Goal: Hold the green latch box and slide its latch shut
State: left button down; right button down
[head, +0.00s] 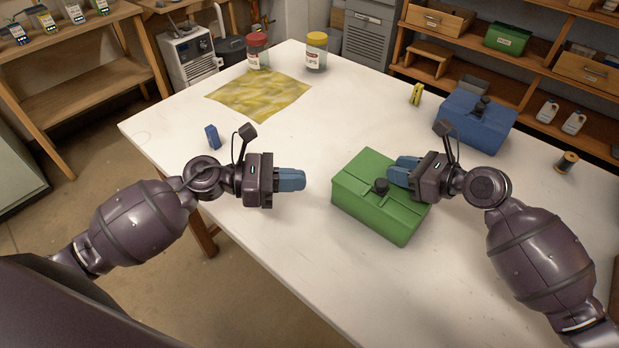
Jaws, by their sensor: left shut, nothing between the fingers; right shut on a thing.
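The green latch box (365,212) stands on the white table, with a dark knob-like latch (380,186) on its top. My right gripper (394,172) is at the box's far right side, just behind the latch, shut on the box. Its blue fingers hide part of that edge, so the exact grip is not clear. My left gripper (303,180) is shut and empty, above the table to the left of the box and apart from it. How far the latch has slid cannot be told.
A blue box (474,124) with a dark knob stands behind my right gripper. A yellow cloth (258,94), a red-lidded jar (258,52) and a yellow-lidded jar (316,54) lie farther back. A small blue object (212,137) is at the left. The table's front middle is clear.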

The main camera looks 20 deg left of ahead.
dwell(0.4)
jog(key=c, duration=0.8)
grip_release()
